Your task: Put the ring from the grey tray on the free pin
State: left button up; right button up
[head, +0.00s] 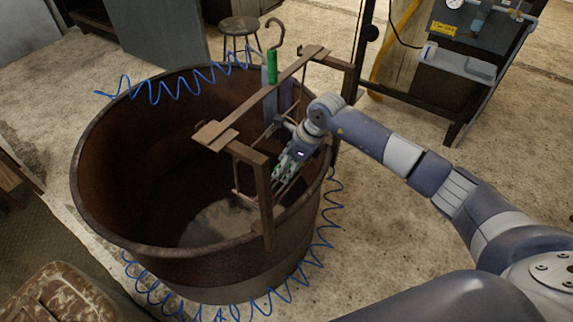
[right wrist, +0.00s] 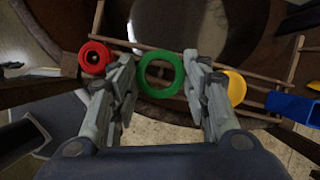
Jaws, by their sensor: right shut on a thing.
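A green ring (right wrist: 160,75) is between the fingertips of my right gripper (right wrist: 162,78), seen from above in the right wrist view. The gripper is shut on it, with one finger at each side. In the head view my right gripper (head: 287,165) points down inside the rusty tub, below the brown rail; the ring is hard to make out there. A red ring (right wrist: 95,56) is left of the fingers, and a yellow ring (right wrist: 236,88) is partly behind the right finger. I cannot pick out the free pin or the grey tray for certain. My left gripper is not in view.
The brown rail (head: 262,98) crosses the large rusty tub (head: 85,190). A green-handled thing (head: 272,66) and a hook (head: 274,32) are at its far side. A blue piece (right wrist: 293,105) is at the right in the wrist view. Blue coiled hose (head: 165,90) runs around the tub.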

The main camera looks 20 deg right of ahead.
jog(key=shift+f, duration=0.25)
dwell(0.3)
jog(key=shift+f+b, duration=0.6)
jog(key=shift+b, duration=0.15)
jog(key=shift+f+b, duration=0.55)
jog(key=shift+f, duration=0.1)
